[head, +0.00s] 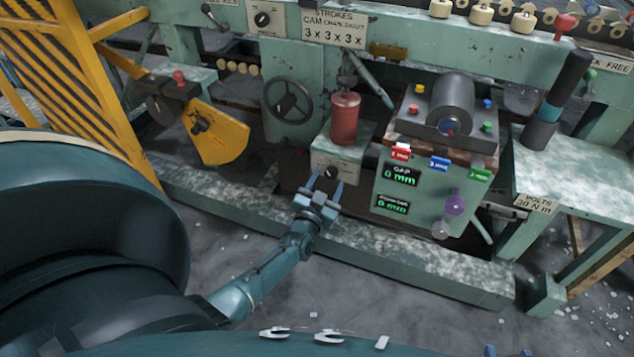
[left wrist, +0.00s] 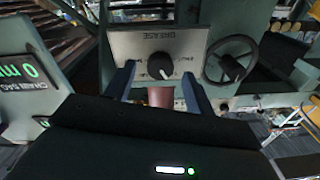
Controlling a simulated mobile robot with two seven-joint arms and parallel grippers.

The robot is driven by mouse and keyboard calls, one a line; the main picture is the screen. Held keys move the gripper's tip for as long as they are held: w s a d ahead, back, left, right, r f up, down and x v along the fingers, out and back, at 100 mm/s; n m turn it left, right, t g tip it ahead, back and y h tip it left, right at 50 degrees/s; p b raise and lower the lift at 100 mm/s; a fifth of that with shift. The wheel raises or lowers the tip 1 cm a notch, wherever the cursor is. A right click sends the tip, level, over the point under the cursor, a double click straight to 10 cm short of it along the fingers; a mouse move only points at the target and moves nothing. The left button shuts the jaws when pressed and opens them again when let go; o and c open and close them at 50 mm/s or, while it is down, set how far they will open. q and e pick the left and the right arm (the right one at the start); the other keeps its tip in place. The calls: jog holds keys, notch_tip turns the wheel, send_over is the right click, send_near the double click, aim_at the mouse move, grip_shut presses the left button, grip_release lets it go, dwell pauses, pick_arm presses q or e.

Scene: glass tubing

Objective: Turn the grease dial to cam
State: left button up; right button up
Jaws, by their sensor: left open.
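The grease dial is a round black knob (head: 331,172) on a pale plate at the front of a green box, below a red cylinder (head: 345,120). In the left wrist view the knob (left wrist: 160,65) sits on a plate (left wrist: 128,42) marked GREASE, which appears upside down. The smaller labels are too small to read surely. My left gripper (head: 326,188) is open just in front of the dial. In the left wrist view its two blue fingers (left wrist: 160,82) stand to either side of the knob, with visible gaps. My right gripper is not in view.
A box with green displays (head: 400,178) stands close right of the dial. A spoked handwheel (head: 287,100) is behind at the left, near a yellow guard (head: 217,135). A pale green beam (head: 400,255) runs along the floor below the gripper.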

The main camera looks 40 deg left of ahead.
pick_arm(q)
jog(key=p+v, duration=0.2)
jog(key=v, duration=0.9)
jog(key=shift+s, duration=0.2)
pick_arm(e)
jog(key=r, duration=0.2)
jog(key=d+r+m, duration=0.1)
jog(key=shift+s, duration=0.35)
